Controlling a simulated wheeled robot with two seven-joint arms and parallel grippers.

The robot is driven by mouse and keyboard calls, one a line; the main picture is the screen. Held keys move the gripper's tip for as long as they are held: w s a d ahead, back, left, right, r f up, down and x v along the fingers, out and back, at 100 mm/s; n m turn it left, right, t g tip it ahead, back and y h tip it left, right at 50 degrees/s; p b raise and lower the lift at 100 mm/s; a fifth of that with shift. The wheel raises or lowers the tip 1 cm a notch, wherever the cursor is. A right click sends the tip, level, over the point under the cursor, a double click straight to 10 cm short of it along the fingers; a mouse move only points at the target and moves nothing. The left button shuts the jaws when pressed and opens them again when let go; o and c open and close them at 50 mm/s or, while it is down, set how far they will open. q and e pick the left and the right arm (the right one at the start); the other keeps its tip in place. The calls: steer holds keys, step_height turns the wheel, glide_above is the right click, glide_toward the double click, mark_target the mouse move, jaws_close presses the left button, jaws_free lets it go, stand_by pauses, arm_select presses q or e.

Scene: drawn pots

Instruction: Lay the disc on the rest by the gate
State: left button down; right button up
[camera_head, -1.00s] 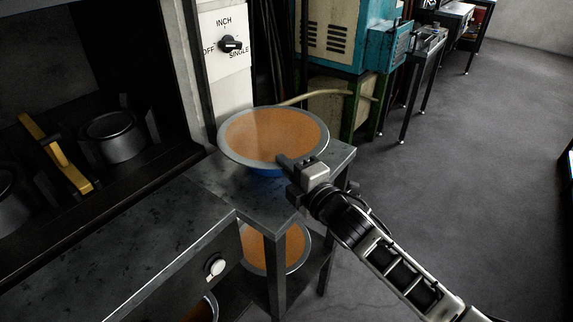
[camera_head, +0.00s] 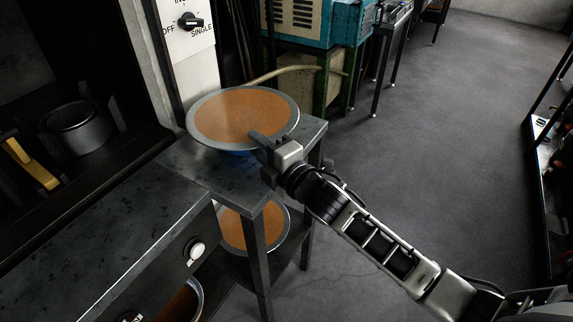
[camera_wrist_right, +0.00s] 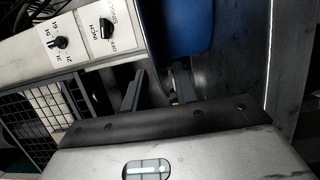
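A wide round disc (camera_head: 240,115), orange inside with a grey rim, lies nearly level over a blue support (camera_head: 236,153) on a dark metal stand (camera_head: 205,165). The support is mostly hidden under the disc. My right gripper (camera_head: 262,146) is at the disc's near right rim, and its fingers overlap the rim in the head view. In the right wrist view the fingers (camera_wrist_right: 158,88) stand apart with no disc seen between them, and the blue support (camera_wrist_right: 185,25) is just beyond. My left gripper is out of view. I cannot tell which part is the gate.
A switch panel (camera_head: 187,35) stands behind the disc. More orange discs sit below, one on the lower shelf (camera_head: 255,228). A dark press bay with a grey pot-like block (camera_head: 75,128) and a yellow bar (camera_head: 32,165) is at left. Wire mesh (camera_wrist_right: 38,125) shows in the wrist view.

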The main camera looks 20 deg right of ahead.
steer(key=b+v, duration=0.1)
steer(key=v, duration=1.4)
steer(key=shift+s+b, duration=0.2)
steer(key=shift+b, duration=0.15)
steer(key=s+a+f+m+g+h, duration=0.1)
steer(key=s+a+f+m+g, duration=0.1)
steer(key=s+f+m, duration=0.3)
steer(key=s+a+f+m+g+h, duration=0.2)
steer(key=s+f+m+g, duration=0.2)
steer(key=f+m, duration=1)
steer(key=shift+s+a+g, duration=0.2)
steer(key=shift+s+g, duration=0.1)
steer(key=shift+s, duration=0.25)
steer(key=shift+f, duration=0.1)
